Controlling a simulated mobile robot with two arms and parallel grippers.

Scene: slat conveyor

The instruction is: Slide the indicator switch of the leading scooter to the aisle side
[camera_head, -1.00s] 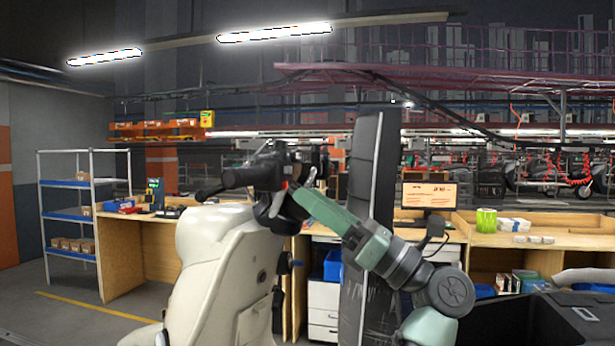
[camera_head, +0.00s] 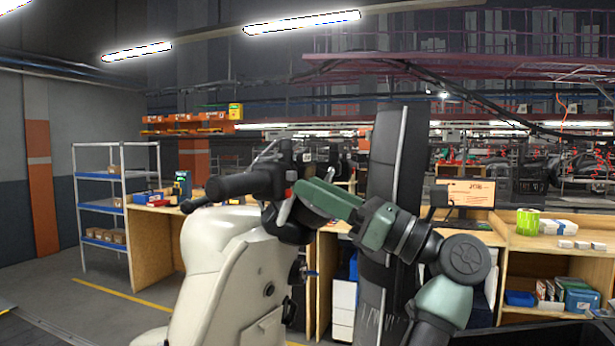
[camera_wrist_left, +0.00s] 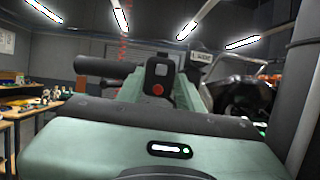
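The cream scooter (camera_head: 225,255) stands in the head view, its black handlebar grip (camera_head: 235,185) pointing left. A dark switch housing with a red button (camera_head: 288,192) sits at the grip's inner end. In the left wrist view the housing (camera_wrist_left: 159,72) shows a pale grey patch above the red button; the grip (camera_wrist_left: 97,67) is to its left. My left gripper (camera_head: 284,208) is at the housing, its green fingers (camera_wrist_left: 158,96) apart on either side of it. I cannot tell whether they touch it. The indicator slider's position is too small to tell. My right gripper is not in view.
A tall black padded panel (camera_head: 383,165) stands right behind my left arm. Wooden workbenches (camera_head: 155,245) and a shelf rack (camera_head: 115,212) stand behind the scooter. A bench with a monitor (camera_head: 465,195) is at the right. Open floor shows at the left.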

